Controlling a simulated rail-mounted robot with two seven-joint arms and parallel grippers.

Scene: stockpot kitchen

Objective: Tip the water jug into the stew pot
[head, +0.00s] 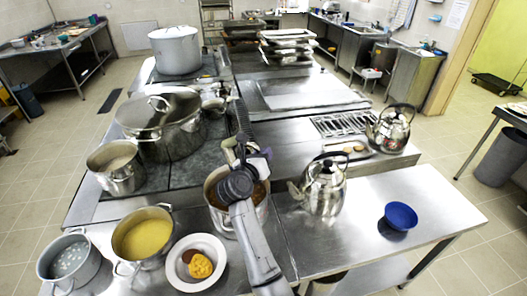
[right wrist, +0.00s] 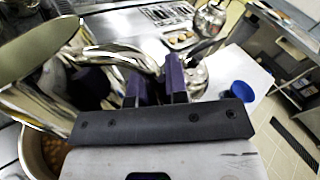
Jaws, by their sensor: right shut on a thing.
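The stew pot (head: 262,196) stands at the front middle of the range, with brown chunky stew in it. Its rim and stew (right wrist: 52,152) also show at the lower left of the right wrist view. My right gripper (head: 250,155) is above this pot and hides much of it. In the right wrist view its purple fingers (right wrist: 157,88) are shut on a shiny curved steel part, which I take to be the water jug (right wrist: 122,54). The jug's body is mostly hidden in the head view, and I cannot tell its exact tilt. My left gripper is not in view.
A steel kettle (head: 325,190) stands just right of the stew pot; a second kettle (head: 390,128) is behind it. A blue bowl (head: 400,216) sits on the right table. A yellow soup pot (head: 142,238) and white plate (head: 181,275) are front left. A large lidded pot (head: 160,135) stands behind.

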